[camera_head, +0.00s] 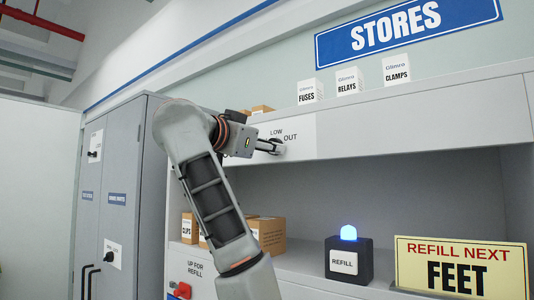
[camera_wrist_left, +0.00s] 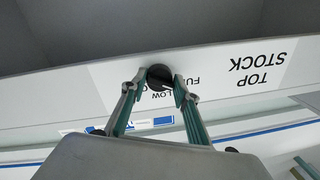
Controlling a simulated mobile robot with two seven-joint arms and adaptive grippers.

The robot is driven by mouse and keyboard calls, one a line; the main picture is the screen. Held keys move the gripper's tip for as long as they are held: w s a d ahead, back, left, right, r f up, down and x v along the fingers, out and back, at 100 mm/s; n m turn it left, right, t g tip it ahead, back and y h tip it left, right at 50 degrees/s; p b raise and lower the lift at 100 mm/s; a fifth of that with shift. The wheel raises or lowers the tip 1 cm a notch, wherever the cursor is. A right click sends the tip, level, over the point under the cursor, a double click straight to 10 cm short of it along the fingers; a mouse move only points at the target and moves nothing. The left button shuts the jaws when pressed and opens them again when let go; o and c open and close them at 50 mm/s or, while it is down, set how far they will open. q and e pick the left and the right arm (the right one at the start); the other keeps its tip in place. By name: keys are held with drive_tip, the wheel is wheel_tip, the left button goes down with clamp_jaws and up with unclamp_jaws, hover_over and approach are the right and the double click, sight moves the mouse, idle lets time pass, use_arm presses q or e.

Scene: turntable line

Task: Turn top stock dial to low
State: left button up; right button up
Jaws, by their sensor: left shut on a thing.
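The top stock dial (camera_wrist_left: 160,73) is a round black knob on a white label plate (camera_wrist_left: 110,92) on the upper shelf's front. In the left wrist view the plate reads upside down, with TOP STOCK, LOW and a partly covered FULL. My left gripper (camera_wrist_left: 157,92) has its two fingers on either side of the knob, shut on it. In the head view the gripper (camera_head: 268,147) reaches the plate from the left, under LOW and beside OUT. My arm and fingers hide part of the plate there. I cannot tell where the dial points. My right gripper is not in view.
Small white boxes (camera_head: 347,82) stand on the top shelf above the plate. Below are cartons (camera_head: 270,233), a REFILL box with a blue lamp (camera_head: 348,233) and a yellow REFILL NEXT FEET sign (camera_head: 460,265). A grey cabinet (camera_head: 120,190) stands at left.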

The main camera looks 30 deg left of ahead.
use_arm(q)
drive_tip(key=shift+w+f+m+t+h+b, duration=0.15)
drive_tip(key=shift+m+b, duration=0.4)
drive_tip(key=shift+m, duration=1.5)
drive_tip(key=shift+s+m+t+h+b, duration=0.15)
drive_tip(key=shift+m+b, duration=0.35)
drive_tip(key=shift+m, duration=1.5)
drive_tip(key=shift+w+f+m+h+b, duration=0.15)
drive_tip(key=shift+m+b, duration=0.4)
drive_tip(key=shift+m, duration=1.5)
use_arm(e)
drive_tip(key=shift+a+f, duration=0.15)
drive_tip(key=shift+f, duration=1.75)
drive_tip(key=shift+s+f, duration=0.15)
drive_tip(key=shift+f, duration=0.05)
use_arm(q)
drive_tip(key=o, duration=0.9)
drive_tip(key=shift+c, duration=0.2)
drive_tip(key=shift+o, duration=1.1)
drive_tip(key=shift+r, duration=0.15)
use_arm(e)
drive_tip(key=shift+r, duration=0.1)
